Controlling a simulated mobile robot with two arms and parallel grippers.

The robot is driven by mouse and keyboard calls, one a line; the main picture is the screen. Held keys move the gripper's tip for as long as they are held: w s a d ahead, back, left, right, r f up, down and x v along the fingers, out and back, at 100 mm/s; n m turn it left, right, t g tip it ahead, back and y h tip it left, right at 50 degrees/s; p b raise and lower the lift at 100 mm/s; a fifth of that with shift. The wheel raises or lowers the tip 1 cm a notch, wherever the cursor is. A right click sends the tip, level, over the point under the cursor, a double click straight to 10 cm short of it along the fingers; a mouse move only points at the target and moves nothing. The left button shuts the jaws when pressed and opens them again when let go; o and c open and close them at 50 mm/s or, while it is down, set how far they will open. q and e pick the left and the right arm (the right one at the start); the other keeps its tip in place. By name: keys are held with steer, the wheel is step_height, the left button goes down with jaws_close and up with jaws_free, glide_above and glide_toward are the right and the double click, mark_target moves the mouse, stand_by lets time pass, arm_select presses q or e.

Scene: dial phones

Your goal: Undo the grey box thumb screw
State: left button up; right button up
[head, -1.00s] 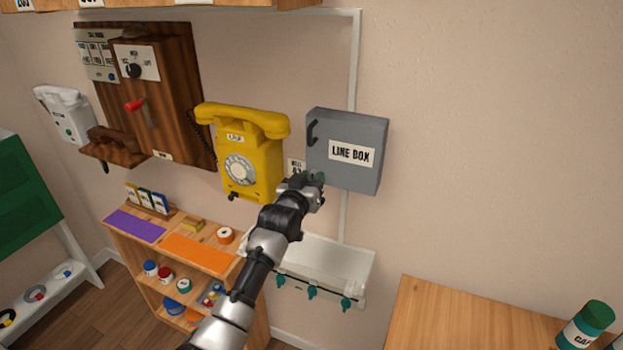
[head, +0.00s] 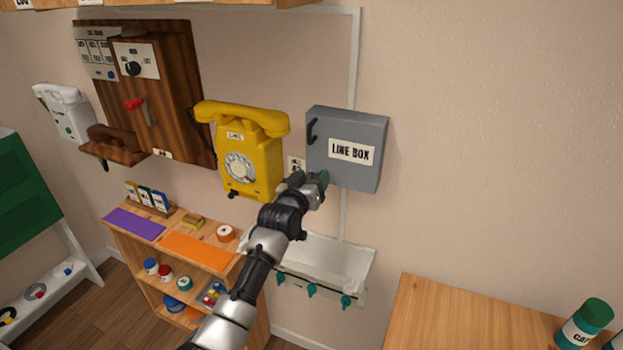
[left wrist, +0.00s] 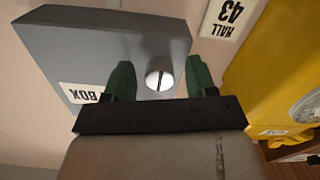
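The grey line box (head: 358,121) hangs on the wall, with a black handle on its front and a "LINE BOX" label. In the left wrist view the box (left wrist: 125,37) shows upside down. Its silver slotted thumb screw (left wrist: 159,79) sits near the box's edge. My left gripper (head: 319,183) is at the box's lower left corner and hides the screw in the head view. In the left wrist view the green fingers of this gripper (left wrist: 161,77) are open, one on each side of the screw, with a visible gap on both sides. My right gripper is not in view.
A yellow dial phone (head: 252,124) hangs just left of the box, with a small "HALL 43" label (left wrist: 229,13) between them. Below are a white wall tray with teal hooks (head: 322,262) and a wooden shelf (head: 150,249). The wall right of the box is clear.

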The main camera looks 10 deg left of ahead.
arm_select(q)
steer(key=shift+s, duration=0.1)
steer(key=s+a+b, duration=0.1)
steer(key=s+a, duration=0.1)
steer(key=s, duration=0.8)
steer(key=shift+s+b, duration=0.2)
steer(key=shift+b, duration=0.2)
steer(key=s+a+f+g+y, duration=0.1)
steer(key=s+f+g, duration=0.25)
steer(key=f, duration=1.25)
steer(key=s+f+g+y, duration=0.1)
steer(key=s+f+g, duration=0.3)
steer(key=f, duration=1.2)
steer(key=s+a+f+m+g, duration=0.25)
steer(key=s+f+g, duration=0.25)
steer(key=s+f, duration=1.85)
steer(key=s+a+f+g, duration=0.1)
steer(key=s+f+g, duration=0.1)
steer(key=s, duration=0.9)
steer(key=s+a+f+g+y, duration=0.1)
steer(key=s+a+f+g, duration=0.1)
steer(key=s, duration=1)
steer(key=shift+a+f, duration=0.2)
steer(key=shift+f, duration=0.1)
